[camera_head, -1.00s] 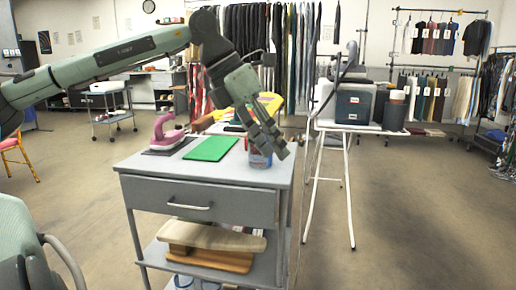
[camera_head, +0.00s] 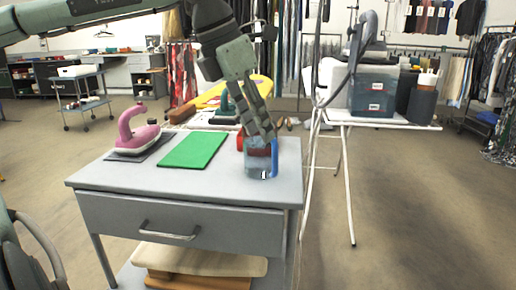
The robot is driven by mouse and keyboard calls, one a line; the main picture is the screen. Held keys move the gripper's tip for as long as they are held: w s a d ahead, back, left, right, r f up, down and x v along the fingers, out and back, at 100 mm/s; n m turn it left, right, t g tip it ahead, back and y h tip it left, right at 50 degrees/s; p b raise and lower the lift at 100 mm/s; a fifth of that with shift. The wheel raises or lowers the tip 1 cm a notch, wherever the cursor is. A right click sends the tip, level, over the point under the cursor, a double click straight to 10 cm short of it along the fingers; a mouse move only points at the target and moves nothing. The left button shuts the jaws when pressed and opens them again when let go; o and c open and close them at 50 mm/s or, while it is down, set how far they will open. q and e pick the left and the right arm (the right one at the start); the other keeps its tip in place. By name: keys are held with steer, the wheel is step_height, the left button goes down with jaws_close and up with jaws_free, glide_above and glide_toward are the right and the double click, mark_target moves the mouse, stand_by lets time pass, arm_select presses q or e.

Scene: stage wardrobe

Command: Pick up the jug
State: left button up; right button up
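The jug (camera_head: 258,165) looks clear, with a blue handle on its right side. It stands upright on the right part of the grey drawer cart's top (camera_head: 218,186). My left gripper (camera_head: 262,132) comes down from above, with its fingers pointing down at the jug's top. The fingers overlap the jug's upper part in the picture, so I cannot tell whether they touch it or how far apart they are. A red thing shows at or behind the jug's upper part, partly hidden by the fingers.
A green mat (camera_head: 194,150) and a pink iron (camera_head: 135,133) on a dark pad lie left of the jug. A white-legged table (camera_head: 400,122) holding a dark blue box (camera_head: 373,92) stands to the right.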

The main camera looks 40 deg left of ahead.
mark_target(273, 155)
arm_select(q)
steer(key=x, duration=0.7)
steer(key=shift+w+d+f, duration=0.15)
steer(key=shift+w+d, duration=0.05)
steer(key=shift+d, duration=0.15)
steer(key=shift+c, duration=0.5)
jaws_close()
